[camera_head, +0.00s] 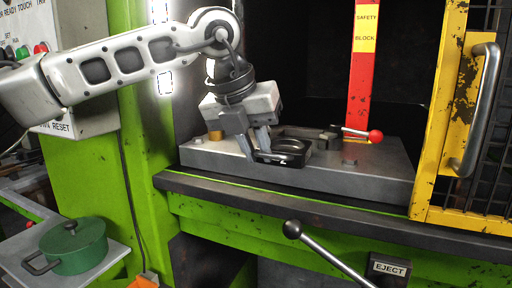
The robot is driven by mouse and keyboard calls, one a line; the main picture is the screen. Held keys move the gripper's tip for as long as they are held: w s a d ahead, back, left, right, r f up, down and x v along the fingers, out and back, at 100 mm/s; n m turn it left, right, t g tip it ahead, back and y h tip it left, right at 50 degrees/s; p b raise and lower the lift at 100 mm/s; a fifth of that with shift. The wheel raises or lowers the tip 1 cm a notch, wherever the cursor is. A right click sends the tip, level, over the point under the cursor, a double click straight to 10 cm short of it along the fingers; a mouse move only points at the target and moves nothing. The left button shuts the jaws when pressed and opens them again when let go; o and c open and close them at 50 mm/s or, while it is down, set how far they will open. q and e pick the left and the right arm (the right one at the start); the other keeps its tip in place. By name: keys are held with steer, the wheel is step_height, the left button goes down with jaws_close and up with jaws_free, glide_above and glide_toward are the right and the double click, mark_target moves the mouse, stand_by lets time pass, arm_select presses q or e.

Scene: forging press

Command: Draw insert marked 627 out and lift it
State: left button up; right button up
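My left gripper (258,152) points down at the insert's left front end. Its two fingers stand apart, with the tips at the dark front piece. I cannot tell whether they grip it or only stand around it. The fingers hide part of the insert's left side. My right gripper is out of view.
A red-knobbed lever (375,136) lies behind the insert, near a red and yellow safety block post (362,60). A yellow guard door (440,120) stands at right. An eject lever (293,229) rises in front. A green pot (74,246) stands on a tray at lower left.

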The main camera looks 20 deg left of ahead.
arm_select(q)
steer(key=shift+o, duration=1.2)
steer(key=v, duration=1.6)
steer(key=shift+b, duration=0.35)
steer(key=shift+f, duration=0.1)
